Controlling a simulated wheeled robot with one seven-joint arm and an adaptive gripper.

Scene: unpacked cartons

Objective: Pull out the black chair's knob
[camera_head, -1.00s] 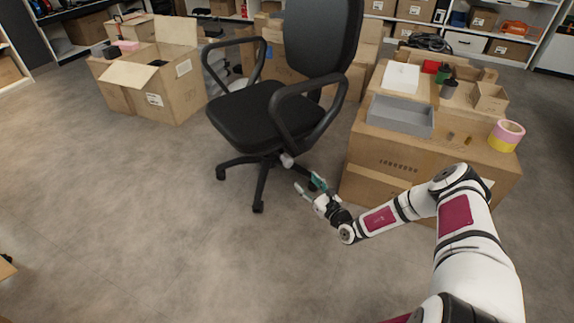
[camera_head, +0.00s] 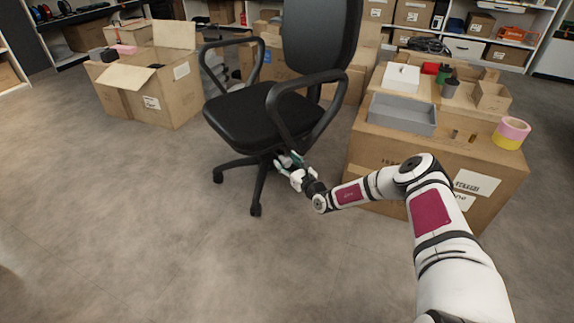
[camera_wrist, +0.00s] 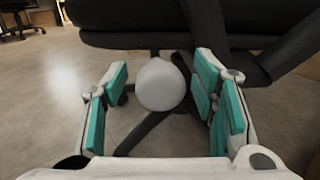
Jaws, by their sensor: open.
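The black chair (camera_head: 247,117) stands left of the carton table in the head view, its seat and armrests facing left. In the wrist view the seat's underside (camera_wrist: 150,39) spans the top. The pale round knob (camera_wrist: 160,85) shows just below the seat, between my gripper's two fingers. My gripper (camera_head: 288,164) is under the seat's right edge in the head view and hides the knob there. In the wrist view my gripper (camera_wrist: 162,100) is open, with teal pads on both sides of the knob and gaps visible between pads and knob.
An open carton (camera_head: 150,90) is at the back left. The floor in front of the chair is clear.

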